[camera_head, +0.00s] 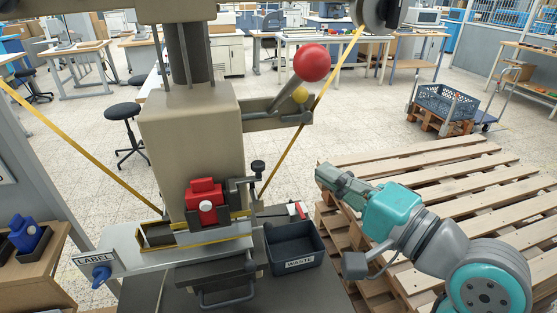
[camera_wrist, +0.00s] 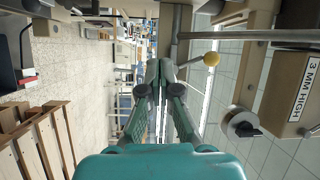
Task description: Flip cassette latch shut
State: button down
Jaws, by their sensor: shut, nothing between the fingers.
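A red block (camera_head: 204,201) with a white round knob sits low on the front of the beige press (camera_head: 190,135). Just right of it is a dark bracket with an upright black-knobbed lever (camera_head: 258,170). This looks like the cassette and its latch, but I cannot tell whether the latch is closed. The red block cannot be made out in the wrist view.
A black waste bin (camera_head: 292,246) stands between press and wooden pallets (camera_head: 470,205). The wrist view shows a box marked 3 MM HIGH (camera_wrist: 300,95).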

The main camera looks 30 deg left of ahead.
jog(key=shift+a, duration=0.1)
jog(key=x, duration=1)
jog(key=shift+s+d+f, duration=0.1)
jog(key=shift+s+f, duration=0.05)
jog(key=shift+s, duration=0.9)
jog(key=shift+s+d+f, duration=0.1)
jog(key=shift+s+f, duration=0.05)
jog(key=shift+s, duration=0.85)
jog(key=shift+d, duration=0.1)
jog(key=shift+s+d+m+t, duration=0.1)
jog(key=shift+m+t, duration=0.3)
jog(key=shift+t, duration=0.2)
